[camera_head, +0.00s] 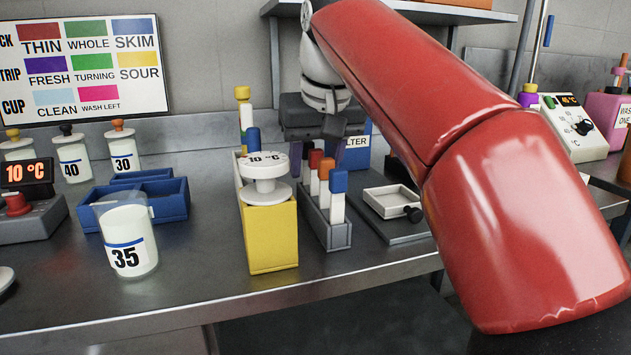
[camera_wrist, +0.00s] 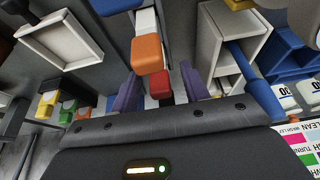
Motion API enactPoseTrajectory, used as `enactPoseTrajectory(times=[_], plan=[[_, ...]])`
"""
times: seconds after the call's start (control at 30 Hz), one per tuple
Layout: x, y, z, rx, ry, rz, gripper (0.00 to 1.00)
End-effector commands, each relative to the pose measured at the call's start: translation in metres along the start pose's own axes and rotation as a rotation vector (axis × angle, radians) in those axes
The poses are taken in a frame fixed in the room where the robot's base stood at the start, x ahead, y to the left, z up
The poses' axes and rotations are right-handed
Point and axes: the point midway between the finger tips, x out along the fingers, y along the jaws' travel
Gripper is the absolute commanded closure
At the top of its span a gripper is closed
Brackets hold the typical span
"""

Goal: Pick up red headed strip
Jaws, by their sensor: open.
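The red headed strip stands upright in a grey rack (camera_head: 340,236), at the back of a row behind an orange headed strip (camera_head: 326,169) and a blue headed strip (camera_head: 339,182). Its red head (camera_head: 316,157) also shows in the wrist view (camera_wrist: 158,86). My gripper (camera_head: 312,150) is above the rack's far end. In the wrist view its two purple fingers (camera_wrist: 159,77) are apart, one on each side of the red head. I cannot tell whether they touch it. The strip's lower part is hidden in the rack.
A shallow white tray (camera_head: 392,201) is on the right. A "35" jar (camera_head: 127,240) and a blue crate (camera_head: 170,200) stand left. The front bench edge is clear.

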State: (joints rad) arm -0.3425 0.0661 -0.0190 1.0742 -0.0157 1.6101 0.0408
Motion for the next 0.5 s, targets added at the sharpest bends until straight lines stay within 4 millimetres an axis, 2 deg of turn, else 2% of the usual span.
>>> enactPoseTrajectory(times=[0.03,0.1,0.37,0.5], plan=[[0.0087,-0.0002,0.0008,0.000,-0.001,0.000,0.55],[0.0138,-0.0002,0.0005,-0.001,0.000,0.000,0.55],[0.0155,-0.0003,-0.0003,-0.001,0.001,0.000,0.55],[0.0155,-0.0003,-0.0003,-0.001,0.001,0.000,0.70]])
